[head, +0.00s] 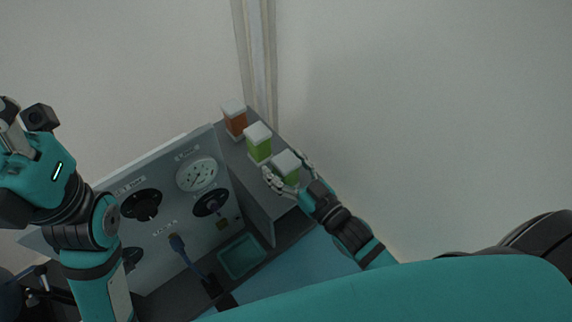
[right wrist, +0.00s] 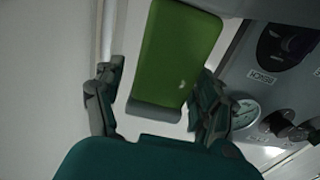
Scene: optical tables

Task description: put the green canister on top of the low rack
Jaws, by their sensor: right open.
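A green canister (head: 287,171) with a pale lid stands at the near end of a grey rack (head: 268,198), beside the instrument panel. My right gripper (head: 287,168) is open, with its fingers on either side of this canister. In the right wrist view the green canister (right wrist: 176,52) lies between the spread fingers (right wrist: 162,78), with a gap at the left finger; contact at the right finger is unclear. A second green canister (head: 258,147) stands just behind it on the rack. My left gripper (head: 18,130) is at the left edge, partly cut off; its jaws are unclear.
An orange canister (head: 236,122) stands at the rack's far end. The panel (head: 165,215) with dials, knobs and a blue cable plug (head: 177,243) rises to the left. A teal tray (head: 242,256) lies in front of the rack. The wall is behind.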

